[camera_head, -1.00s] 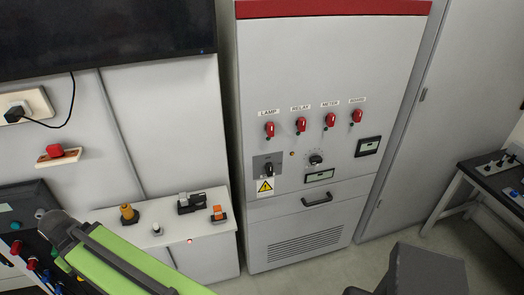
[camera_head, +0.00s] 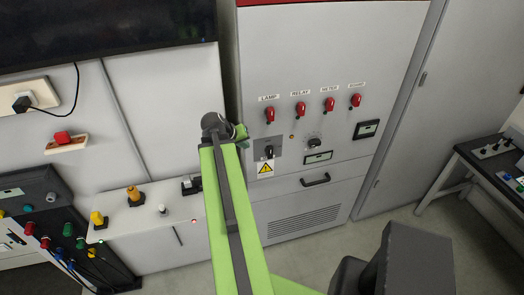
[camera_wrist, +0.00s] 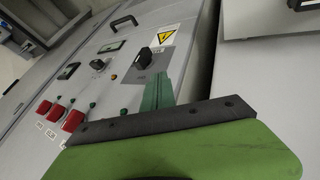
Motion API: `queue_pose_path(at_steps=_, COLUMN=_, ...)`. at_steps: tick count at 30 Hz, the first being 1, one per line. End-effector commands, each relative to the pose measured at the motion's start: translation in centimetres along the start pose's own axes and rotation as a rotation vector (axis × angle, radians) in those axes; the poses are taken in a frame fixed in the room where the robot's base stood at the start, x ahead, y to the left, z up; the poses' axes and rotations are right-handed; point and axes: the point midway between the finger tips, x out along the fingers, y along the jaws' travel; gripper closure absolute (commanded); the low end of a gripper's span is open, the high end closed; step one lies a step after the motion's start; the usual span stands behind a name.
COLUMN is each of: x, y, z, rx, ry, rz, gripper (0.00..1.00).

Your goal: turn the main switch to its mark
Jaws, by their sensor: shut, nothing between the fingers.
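The grey cabinet (camera_head: 330,60) carries a black rotary switch (camera_head: 268,151) on a darker grey plate, above a yellow warning triangle (camera_head: 265,168). I take this as the main switch; its mark is too small to make out. In the wrist view, the switch (camera_wrist: 145,59) shows close ahead, just beyond my green fingers (camera_wrist: 158,92), which are together and empty. In the head view, my gripper (camera_head: 240,131) is at the cabinet's left edge, up and left of the switch. It looks apart from the switch.
Several red toggles (camera_head: 300,108) stand in a labelled row above the switch. A smaller round dial (camera_head: 314,143) and a display (camera_head: 318,157) are to its right, a drawer handle (camera_head: 315,180) below. A low white bench (camera_head: 150,215) with small parts stands left.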

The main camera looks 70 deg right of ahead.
Motion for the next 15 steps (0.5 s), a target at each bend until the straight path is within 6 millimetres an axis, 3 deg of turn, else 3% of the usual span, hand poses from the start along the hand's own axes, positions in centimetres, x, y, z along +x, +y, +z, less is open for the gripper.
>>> queue_pose_path(at_steps=5, x=1.2, y=-0.2, z=0.1, rx=-0.001, ry=0.0, rz=-0.001, gripper=1.0)
queue_pose_path(at_steps=15, x=8.6, y=-0.5, z=0.3, rx=0.001, ry=-0.001, rz=-0.001, gripper=1.0)
